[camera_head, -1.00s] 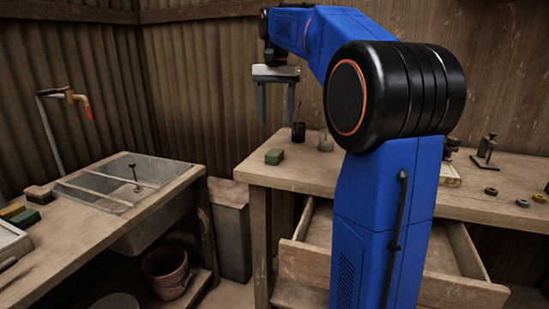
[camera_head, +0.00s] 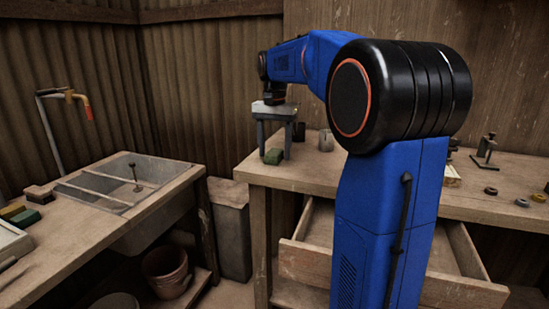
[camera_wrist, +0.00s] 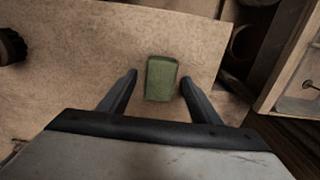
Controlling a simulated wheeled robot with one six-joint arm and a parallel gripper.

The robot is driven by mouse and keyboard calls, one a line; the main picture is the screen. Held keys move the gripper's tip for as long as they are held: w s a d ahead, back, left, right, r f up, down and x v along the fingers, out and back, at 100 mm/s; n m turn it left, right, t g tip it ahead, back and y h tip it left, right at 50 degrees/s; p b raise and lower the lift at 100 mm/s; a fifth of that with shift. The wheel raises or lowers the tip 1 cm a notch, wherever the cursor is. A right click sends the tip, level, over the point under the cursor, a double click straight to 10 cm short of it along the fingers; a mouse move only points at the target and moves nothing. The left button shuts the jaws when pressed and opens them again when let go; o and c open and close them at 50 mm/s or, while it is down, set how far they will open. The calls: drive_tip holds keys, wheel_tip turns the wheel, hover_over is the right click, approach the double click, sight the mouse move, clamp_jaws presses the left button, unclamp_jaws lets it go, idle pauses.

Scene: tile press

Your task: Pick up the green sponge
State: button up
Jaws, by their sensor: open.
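The green sponge (camera_head: 273,156) lies on the left end of the wooden workbench (camera_head: 310,175). It also shows in the wrist view (camera_wrist: 161,79), where it lies between and slightly ahead of the two fingers. My gripper (camera_head: 274,153) is open and points down over the sponge, with a finger on either side of it. In the wrist view the gripper (camera_wrist: 159,82) shows a gap on both sides of the sponge. I cannot tell exactly how high the fingertips are above the bench top.
A dark cup (camera_head: 299,132) and a small jar (camera_head: 326,140) stand just behind and right of the sponge. A sink (camera_head: 130,182) is in the left counter, with another green block (camera_head: 26,217) at its far left. An open drawer (camera_head: 300,262) juts out below the bench.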

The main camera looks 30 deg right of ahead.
sight(275, 151)
drive_tip(key=shift+c, duration=0.6)
drive_tip(key=c, duration=1.1)
wheel_tip(275, 151, up, 10)
drive_tip(key=shift+o, duration=0.9)
